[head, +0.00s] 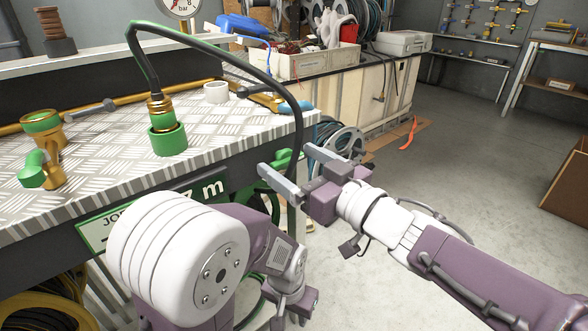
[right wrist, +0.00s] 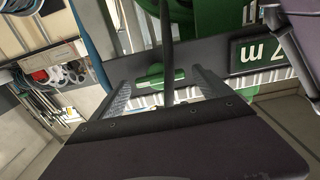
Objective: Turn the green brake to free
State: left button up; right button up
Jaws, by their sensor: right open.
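A green lever-like part (head: 287,156), which looks like the brake, shows at the bench's right front corner. In the right wrist view a green handle (right wrist: 160,76) lies ahead, between the finger lines; its setting cannot be told. My right gripper (head: 285,159) is open, its two fingers apart near the green part in the picture; contact cannot be told. A dark hose (head: 299,125) comes down in front of the green part and passes between the fingers in view. My left gripper (head: 294,305) hangs low, partly hidden; its jaws are unclear. A green reel (right wrist: 206,22) shows in the wrist view.
The tread-plate bench (head: 110,160) carries a green-collared brass fitting (head: 167,135), joined to the hose, and a brass valve (head: 45,150). A green sign (head: 97,229) is on its front. A grey reel (head: 343,145) stands behind my right gripper.

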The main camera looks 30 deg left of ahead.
jog(key=c, duration=1.4)
jog(key=shift+o, duration=0.2)
jog(key=shift+n, duration=0.3)
jog(key=n, duration=0.3)
jog(key=shift+n, duration=0.3)
jog(key=n, duration=0.2)
jog(key=n+b, duration=0.1)
jog(key=n, duration=0.1)
jog(key=shift+s+a+f+n, duration=0.1)
jog(key=shift+s+f+n, duration=0.1)
jog(key=shift+n, duration=0.1)
jog(key=n+b, duration=0.2)
jog(key=n, duration=0.3)
jog(key=shift+f, duration=0.1)
jog(key=shift+n+b, duration=0.7)
jog(key=shift+n, duration=1.3)
